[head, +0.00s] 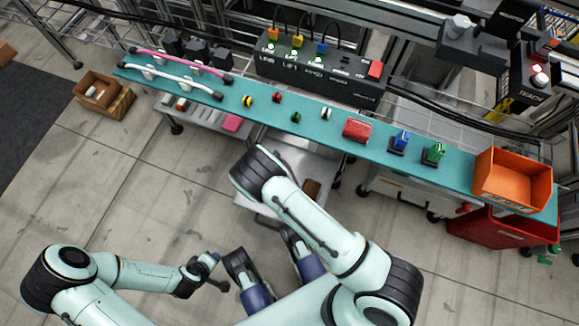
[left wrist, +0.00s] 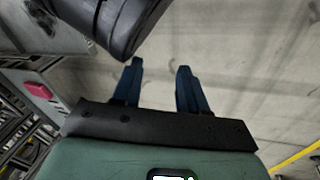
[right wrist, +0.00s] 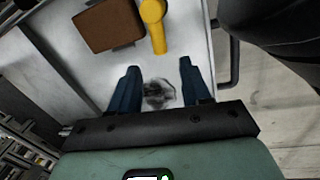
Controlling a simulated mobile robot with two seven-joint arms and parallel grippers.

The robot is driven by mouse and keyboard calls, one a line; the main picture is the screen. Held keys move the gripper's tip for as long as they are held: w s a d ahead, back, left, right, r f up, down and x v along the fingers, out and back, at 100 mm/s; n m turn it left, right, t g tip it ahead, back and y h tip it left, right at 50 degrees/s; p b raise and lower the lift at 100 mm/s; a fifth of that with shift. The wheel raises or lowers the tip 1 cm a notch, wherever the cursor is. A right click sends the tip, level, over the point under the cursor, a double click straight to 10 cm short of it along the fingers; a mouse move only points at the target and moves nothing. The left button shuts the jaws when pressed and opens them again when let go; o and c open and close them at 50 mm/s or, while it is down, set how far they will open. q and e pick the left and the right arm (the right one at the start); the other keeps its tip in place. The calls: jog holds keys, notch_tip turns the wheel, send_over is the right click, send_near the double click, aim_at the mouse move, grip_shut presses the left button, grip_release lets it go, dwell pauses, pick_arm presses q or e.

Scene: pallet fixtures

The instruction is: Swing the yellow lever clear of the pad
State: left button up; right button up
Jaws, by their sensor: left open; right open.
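The yellow lever (right wrist: 156,30) shows at the top of the right wrist view, with its round end uppermost and its bar pointing down. It lies on a pale tray-like surface (right wrist: 75,60), beside a brown block (right wrist: 107,26). A dark mottled patch (right wrist: 159,93) lies below the bar, apart from it in the picture; I cannot tell which part is the pad. My right gripper (right wrist: 157,80) is open and empty, its fingers either side of the patch and short of the lever. In the head view my right arm hides the lever. My left gripper (left wrist: 160,75) is open and empty above the floor.
A long teal shelf (head: 360,130) crosses the head view with colored parts, a control box (head: 320,80) behind it and an orange bin (head: 513,180) at its right end. A red bin (head: 500,228) stands below. Floor at the left is mostly clear.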

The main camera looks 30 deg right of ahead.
jog(key=f, duration=0.2)
jog(key=f+b, duration=0.1)
jog(key=f, duration=0.1)
jog(key=d+f+b, duration=0.1)
jog(key=f, duration=0.1)
jog(key=shift+w+f, duration=0.15)
jog(key=shift+w, duration=0.15)
pick_arm(q)
jog(key=s+f+g, duration=0.2)
jog(key=s+f, duration=0.2)
jog(key=s, duration=0.1)
jog(key=shift+a, duration=0.3)
pick_arm(e)
jog(key=shift+c, duration=0.3)
